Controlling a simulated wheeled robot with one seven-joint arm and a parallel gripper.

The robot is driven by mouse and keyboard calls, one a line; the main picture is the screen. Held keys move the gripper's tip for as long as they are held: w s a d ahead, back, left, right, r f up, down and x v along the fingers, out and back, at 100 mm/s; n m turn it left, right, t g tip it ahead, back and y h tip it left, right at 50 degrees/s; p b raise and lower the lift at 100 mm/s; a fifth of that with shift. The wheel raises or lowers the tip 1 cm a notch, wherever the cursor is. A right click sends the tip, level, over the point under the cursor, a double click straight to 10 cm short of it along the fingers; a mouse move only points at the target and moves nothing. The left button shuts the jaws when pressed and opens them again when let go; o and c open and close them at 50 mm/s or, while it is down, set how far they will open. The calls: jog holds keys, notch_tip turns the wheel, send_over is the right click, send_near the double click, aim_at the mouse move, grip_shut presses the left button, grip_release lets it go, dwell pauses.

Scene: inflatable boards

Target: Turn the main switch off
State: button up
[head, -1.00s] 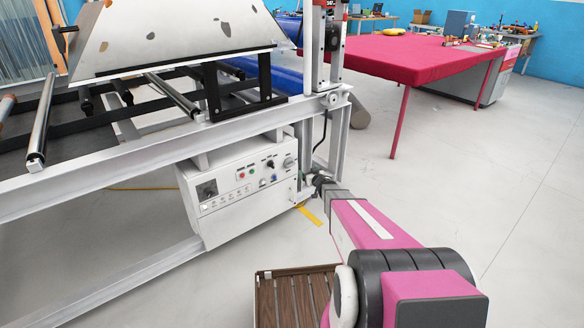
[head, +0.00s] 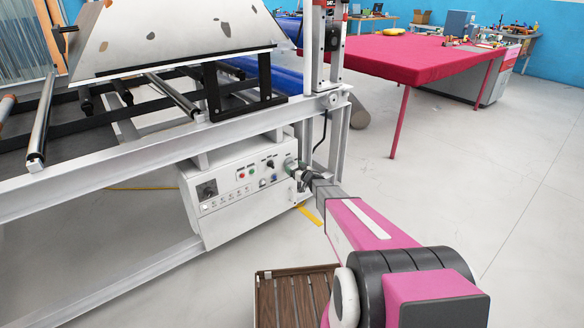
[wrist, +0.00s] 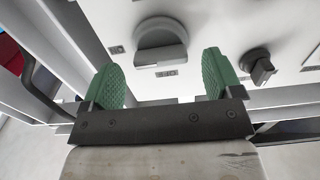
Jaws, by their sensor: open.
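The white control box (head: 235,190) hangs under the machine frame, with buttons and knobs on its front. A large round grey rotary switch (wrist: 160,42) with a raised grip bar sits on its panel; I take it as the main switch. In the head view my gripper covers most of it. My gripper (wrist: 165,82) is open, its green pads on either side of the switch's near part, with clear gaps and nothing held. In the head view my gripper (head: 295,168) is at the box's upper right corner.
A smaller black knob (wrist: 258,65) sits beside the right pad in the wrist view. The machine's metal frame (head: 110,177) runs above the box. Open floor (head: 450,190) lies to the right.

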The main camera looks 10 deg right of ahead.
jog(key=shift+x, duration=1.25)
jog(key=c, duration=0.9)
jog(key=shift+n, duration=0.4)
jog(key=n, duration=0.3)
jog(key=shift+n, duration=0.4)
jog(key=n, duration=0.9)
jog(key=shift+s, duration=0.1)
jog(key=shift+n, duration=2.3)
